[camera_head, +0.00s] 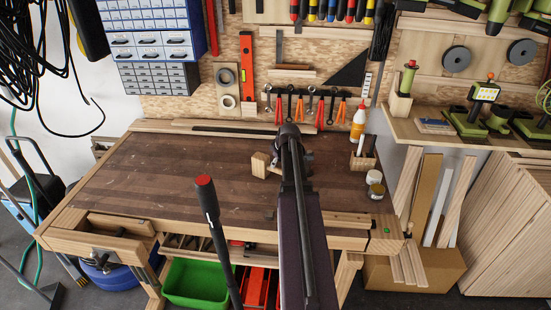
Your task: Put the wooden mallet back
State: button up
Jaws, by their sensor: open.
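The wooden mallet (260,165) appears to be the pale wooden block on the brown bench top, just left of my arm. My arm hides part of it, and I cannot see its handle clearly. My dark arm reaches up from the bottom middle over the bench. My gripper (305,158) is mostly hidden behind my arm; only small dark parts show close to the mallet's right. Its fingertips are hidden, and I cannot tell whether they touch the mallet. The mallet rests among free bench space, below the pegboard tools.
The workbench (130,185) is mostly clear on the left. Red-handled pliers (318,110) hang on the back board. A green bin (196,283) sits below.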

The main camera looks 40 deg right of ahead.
jog(key=p+v, duration=0.3)
jog(key=v, duration=0.1)
jog(key=shift+s, duration=0.2)
dwell(1.1)
